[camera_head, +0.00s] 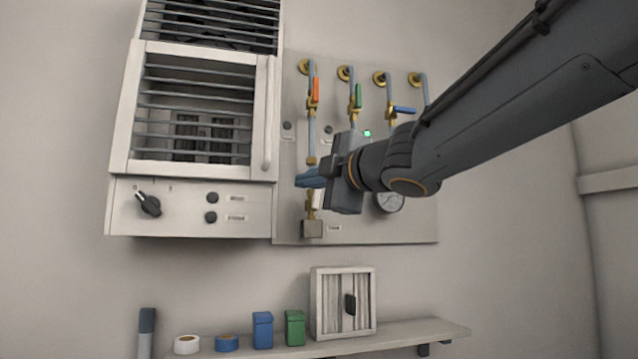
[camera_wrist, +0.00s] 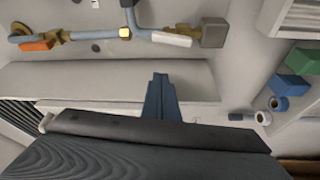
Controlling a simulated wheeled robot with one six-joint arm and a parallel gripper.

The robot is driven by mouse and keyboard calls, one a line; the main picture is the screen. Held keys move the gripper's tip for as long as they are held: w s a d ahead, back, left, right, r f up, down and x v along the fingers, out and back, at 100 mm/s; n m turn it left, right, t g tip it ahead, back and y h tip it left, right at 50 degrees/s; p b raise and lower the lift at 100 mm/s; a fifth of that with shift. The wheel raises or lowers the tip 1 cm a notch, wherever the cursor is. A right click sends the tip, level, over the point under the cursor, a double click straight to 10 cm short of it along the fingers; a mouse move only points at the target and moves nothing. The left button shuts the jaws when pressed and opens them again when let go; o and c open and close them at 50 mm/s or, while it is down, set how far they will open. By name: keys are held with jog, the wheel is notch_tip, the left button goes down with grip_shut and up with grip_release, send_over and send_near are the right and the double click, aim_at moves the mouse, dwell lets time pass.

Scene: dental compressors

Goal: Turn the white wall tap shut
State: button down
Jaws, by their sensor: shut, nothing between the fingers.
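The white tap handle (camera_wrist: 172,39) shows in the wrist view, lying roughly along the blue pipe beside a brass fitting and a grey block (camera_wrist: 214,32). In the head view the white handle (camera_head: 317,199) is partly hidden behind my gripper, above the same grey block (camera_head: 312,229). My gripper (camera_head: 308,179) is shut and empty, its blue fingers pointing left in front of the lower pipe. In the wrist view the gripper's fingertips (camera_wrist: 160,76) appear below the white handle, with a gap between them in the picture.
Orange (camera_head: 315,90), green (camera_head: 358,96) and blue (camera_head: 404,110) tap handles sit higher on the panel. A pressure gauge (camera_head: 389,202) is partly behind my arm. A louvred white cabinet (camera_head: 120,130) juts out at left. A shelf (camera_head: 400,332) with small items runs below.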

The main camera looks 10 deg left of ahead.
aim_at(317, 195)
jog(key=w, duration=0.1)
jog(key=w+p, duration=0.1)
jog(key=w, duration=0.1)
jog(key=w+p, duration=0.1)
jog(key=shift+w+d+f, duration=0.2)
jog(key=shift+d, duration=0.2)
jog(key=shift+a, duration=0.2)
jog(key=shift+d, duration=0.1)
